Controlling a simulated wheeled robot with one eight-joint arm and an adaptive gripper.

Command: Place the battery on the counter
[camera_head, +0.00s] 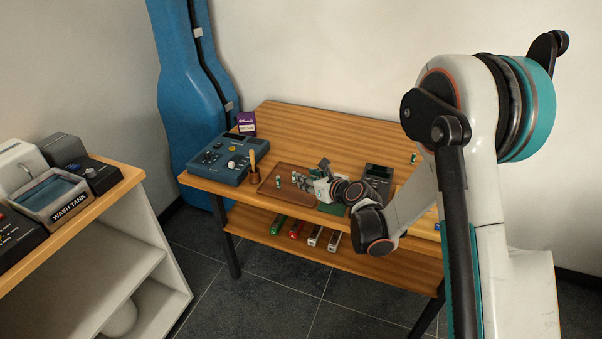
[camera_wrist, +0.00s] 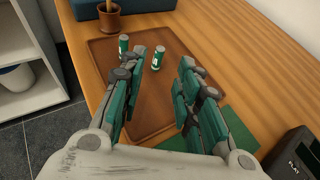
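Two small green-and-white cylinders that look like batteries stand on a brown tray (camera_wrist: 150,125). One battery (camera_wrist: 158,57) shows in the gap between my fingertips in the wrist view. The other battery (camera_wrist: 123,43) stands just beyond the left finger; a battery (camera_head: 278,182) also shows at the tray's left part in the head view. My gripper (camera_wrist: 161,62) is open and empty, its fingers spread low over the tray; contact with a battery cannot be told. In the head view my gripper (camera_head: 311,173) reaches over the tray's right side. A wood-topped counter (camera_head: 128,183) is at the left.
The tray lies on a wooden table (camera_head: 310,122). A blue device (camera_head: 225,158), a brown pot (camera_head: 254,178) and a dark device (camera_head: 378,177) stand around it. A wash tank (camera_head: 55,193) and dark boxes crowd the left counter. A blue instrument case (camera_head: 187,90) leans behind.

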